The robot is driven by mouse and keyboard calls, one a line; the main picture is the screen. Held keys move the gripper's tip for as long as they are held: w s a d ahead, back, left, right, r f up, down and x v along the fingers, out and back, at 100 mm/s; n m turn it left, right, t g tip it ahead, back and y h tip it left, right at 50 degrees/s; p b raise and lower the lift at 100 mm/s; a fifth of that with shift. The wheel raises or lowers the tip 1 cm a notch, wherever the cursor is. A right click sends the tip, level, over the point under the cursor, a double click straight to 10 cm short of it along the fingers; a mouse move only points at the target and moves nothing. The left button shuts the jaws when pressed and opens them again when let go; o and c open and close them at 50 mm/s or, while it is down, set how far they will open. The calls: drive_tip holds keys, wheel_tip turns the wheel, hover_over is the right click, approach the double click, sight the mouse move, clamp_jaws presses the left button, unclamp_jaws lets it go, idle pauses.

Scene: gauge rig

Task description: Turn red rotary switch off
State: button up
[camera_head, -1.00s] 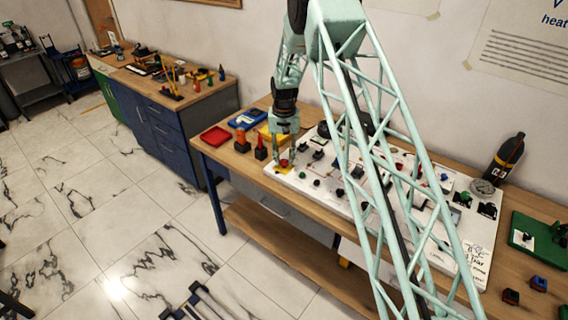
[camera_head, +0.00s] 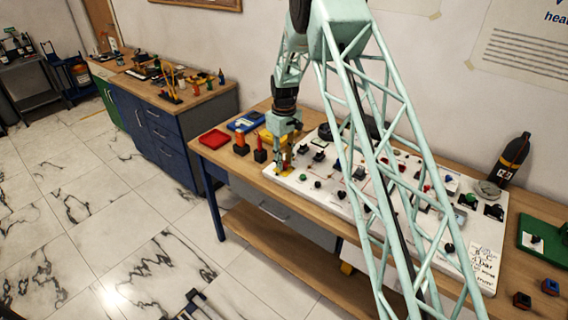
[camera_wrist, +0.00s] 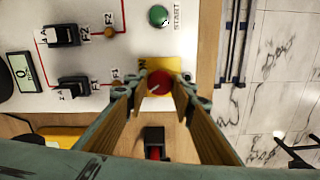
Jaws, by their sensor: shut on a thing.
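The red rotary switch (camera_wrist: 159,82) is a round red knob on a yellow plate (camera_wrist: 160,64) at the edge of the white panel (camera_wrist: 106,14). In the wrist view it sits between the fingertips of my gripper (camera_wrist: 157,84). The fingers are shut on the knob from both sides. In the head view my gripper (camera_head: 283,165) points down at the panel's left end and hides most of the switch. A pale line shows on the knob's face, but its exact setting is hard to read.
A green START button (camera_wrist: 158,15) and black switches (camera_wrist: 63,36) sit nearby on the panel. Black blocks with red tops (camera_head: 260,150), a red tray (camera_head: 214,138) and a blue tray (camera_head: 243,122) stand left of the panel. A dark bottle (camera_head: 511,159) stands at the right.

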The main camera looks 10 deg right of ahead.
sight(284, 163)
drive_tip(key=shift+n, duration=0.9)
drive_tip(key=shift+b, duration=0.3)
drive_tip(key=o, duration=0.8)
drive_tip(key=shift+o, duration=0.2)
wheel_tip(284, 163, up, 12)
drive_tip(key=shift+r, duration=0.1)
idle(0.3)
